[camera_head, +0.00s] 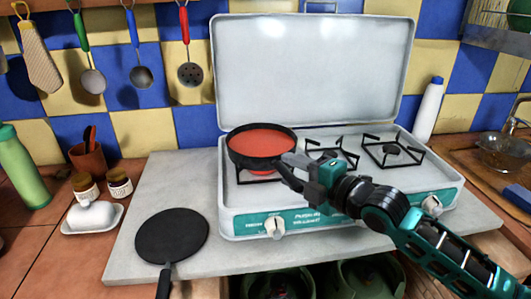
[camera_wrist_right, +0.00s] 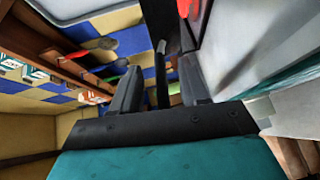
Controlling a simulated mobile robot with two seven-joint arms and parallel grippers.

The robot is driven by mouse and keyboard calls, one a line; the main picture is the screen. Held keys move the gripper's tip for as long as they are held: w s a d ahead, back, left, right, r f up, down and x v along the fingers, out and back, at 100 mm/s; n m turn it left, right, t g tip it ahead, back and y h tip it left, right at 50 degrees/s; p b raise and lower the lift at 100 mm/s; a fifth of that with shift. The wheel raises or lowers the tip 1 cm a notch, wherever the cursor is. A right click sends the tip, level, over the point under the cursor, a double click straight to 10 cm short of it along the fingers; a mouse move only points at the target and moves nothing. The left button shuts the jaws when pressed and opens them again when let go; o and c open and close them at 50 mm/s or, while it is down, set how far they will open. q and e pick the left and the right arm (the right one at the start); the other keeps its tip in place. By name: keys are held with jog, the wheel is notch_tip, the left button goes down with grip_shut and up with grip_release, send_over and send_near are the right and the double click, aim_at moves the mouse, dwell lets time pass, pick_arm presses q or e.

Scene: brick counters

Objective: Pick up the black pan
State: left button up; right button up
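A black pan (camera_head: 262,158) with red contents sits on the left burner of the stove. Its handle points toward my right gripper (camera_head: 293,170). In the right wrist view the dark handle (camera_wrist_right: 162,80) lies between the two fingers of the right gripper (camera_wrist_right: 158,88), with gaps on both sides. The fingers are apart and do not appear to press on it. A second flat, round black pan (camera_head: 172,237) lies on the counter at the front left, its handle toward the front edge. My left gripper is not in view.
The stove (camera_head: 315,62) has its white lid raised behind the burners. A white butter dish (camera_head: 93,216), two jars (camera_head: 120,184) and a green bottle (camera_head: 22,170) stand at the left. A white bottle (camera_head: 428,110) stands right of the stove. Utensils (camera_head: 140,75) hang on the wall.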

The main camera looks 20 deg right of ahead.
grip_shut()
dwell(1.2)
jog(key=shift+r, duration=0.25)
